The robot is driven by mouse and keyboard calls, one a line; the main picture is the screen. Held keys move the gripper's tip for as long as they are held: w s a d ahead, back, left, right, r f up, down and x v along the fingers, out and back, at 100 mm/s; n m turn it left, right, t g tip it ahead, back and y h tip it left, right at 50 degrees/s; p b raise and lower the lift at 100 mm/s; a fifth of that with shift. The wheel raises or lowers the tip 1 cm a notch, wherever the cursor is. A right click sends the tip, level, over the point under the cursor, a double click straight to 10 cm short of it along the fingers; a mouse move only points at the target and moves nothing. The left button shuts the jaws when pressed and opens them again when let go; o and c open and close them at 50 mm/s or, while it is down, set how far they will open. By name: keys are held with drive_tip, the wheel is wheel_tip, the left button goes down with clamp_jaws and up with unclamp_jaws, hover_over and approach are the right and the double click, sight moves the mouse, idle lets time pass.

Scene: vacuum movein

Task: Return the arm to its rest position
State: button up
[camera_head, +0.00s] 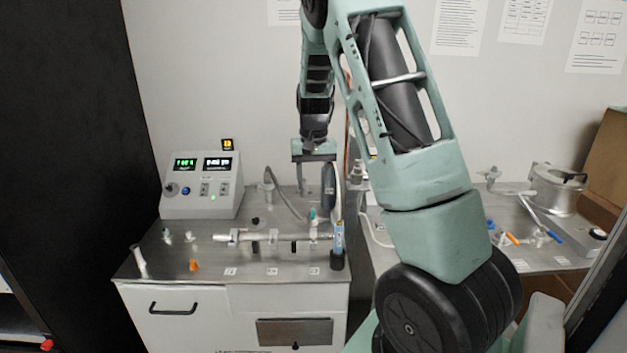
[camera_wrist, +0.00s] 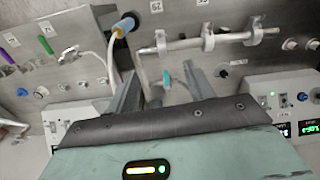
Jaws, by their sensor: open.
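My arm rises in front of the head camera and bends down at its far end. My gripper (camera_head: 314,176) hangs pointing down above the back of the left bench (camera_head: 200,262). In the wrist view my gripper (camera_wrist: 163,84) shows two grey fingers set wide apart, with nothing held between them. A teal-tipped valve (camera_wrist: 167,77) shows beyond the gap, apart from the fingers. My upper arm hides part of the space between the two benches.
A control box (camera_head: 201,186) with lit displays stands at the bench's back left. A right bench (camera_head: 545,257) carries a metal pot (camera_head: 556,190). Posters hang on the wall.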

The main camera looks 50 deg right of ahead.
idle(0.4)
drive_tip(key=s+a+n+y+b, duration=0.15)
drive_tip(key=a+n, duration=0.25)
drive_tip(key=a, duration=1.2)
drive_tip(key=s+a+n+b, duration=0.25)
drive_tip(key=a+n, duration=0.25)
drive_tip(key=a, duration=1.1)
drive_tip(key=s+a+f+n, duration=0.1)
drive_tip(key=s+a+n, duration=0.3)
drive_tip(key=s, duration=0.5)
drive_tip(key=s+a+f+n+b, duration=0.1)
drive_tip(key=s+a+n, duration=0.3)
drive_tip(key=s+a, duration=0.4)
drive_tip(key=shift+s+a+f+h, duration=0.35)
drive_tip(key=shift+s+a+h, duration=0.1)
drive_tip(key=shift+s, duration=0.7)
